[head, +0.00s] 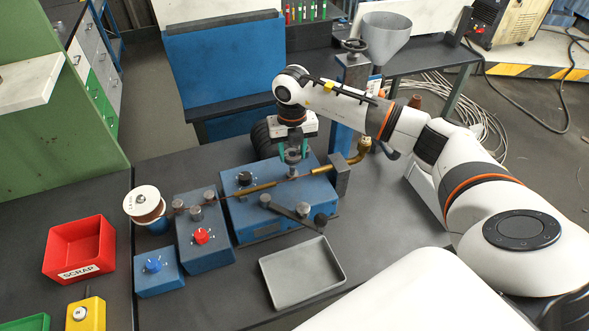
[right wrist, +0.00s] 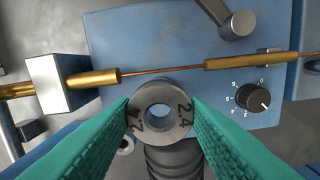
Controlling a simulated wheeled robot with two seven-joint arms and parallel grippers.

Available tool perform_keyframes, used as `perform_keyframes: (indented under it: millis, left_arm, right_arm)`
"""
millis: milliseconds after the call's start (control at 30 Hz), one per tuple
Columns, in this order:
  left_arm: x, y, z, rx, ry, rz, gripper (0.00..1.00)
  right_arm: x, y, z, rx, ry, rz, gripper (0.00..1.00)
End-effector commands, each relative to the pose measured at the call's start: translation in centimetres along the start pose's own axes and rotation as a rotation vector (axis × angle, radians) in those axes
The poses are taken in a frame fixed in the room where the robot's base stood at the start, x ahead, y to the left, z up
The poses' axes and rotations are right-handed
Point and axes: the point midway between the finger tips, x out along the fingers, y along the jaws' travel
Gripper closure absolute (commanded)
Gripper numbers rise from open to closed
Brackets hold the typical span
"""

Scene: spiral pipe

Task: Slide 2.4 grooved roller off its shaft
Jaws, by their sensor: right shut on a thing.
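The 2.4 grooved roller (right wrist: 143,97) is a grey steel ring with a round centre hole and "2.4" marked on its face. My right gripper (right wrist: 160,112) is shut on it, with a green finger pad at each side. In the head view the gripper (head: 293,150) points down over the blue machine block (head: 262,222), with the roller (head: 292,157) between its fingertips. A small metal part shows just below the roller; I cannot tell whether the shaft is inside the hole. My left gripper is not in view.
A copper wire (right wrist: 160,72) runs through brass guides (right wrist: 235,62) close beside the roller. A crank handle (head: 298,211), a black knob (right wrist: 253,97) and a metal block (head: 341,173) stand nearby. A grey tray (head: 302,294) and red scrap bin (head: 108,262) are on the bench.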

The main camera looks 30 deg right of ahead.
Motion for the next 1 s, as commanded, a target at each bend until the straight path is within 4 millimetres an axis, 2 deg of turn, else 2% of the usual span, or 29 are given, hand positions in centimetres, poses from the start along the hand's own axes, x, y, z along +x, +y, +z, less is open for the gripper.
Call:
perform_keyframes:
  millis: [200,533,667,767,1000]
  left_arm:
    - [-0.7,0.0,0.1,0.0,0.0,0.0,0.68]
    - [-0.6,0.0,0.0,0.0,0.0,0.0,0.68]
    - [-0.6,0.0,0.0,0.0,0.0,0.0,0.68]
    - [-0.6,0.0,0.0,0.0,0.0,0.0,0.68]
    - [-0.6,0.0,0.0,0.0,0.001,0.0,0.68]
  right_arm:
    - [-1.0,0.0,0.0,0.0,0.001,0.0,0.82]
    - [-1.0,0.0,0.0,-0.002,0.001,0.0,0.82]
    - [-1.1,-0.3,0.3,-0.071,0.001,-0.001,0.82]
    - [-1.4,-0.9,1.1,-0.22,0.002,-0.003,0.82]
    - [-2.5,-3.0,4.1,-0.82,0.005,-0.007,0.82]
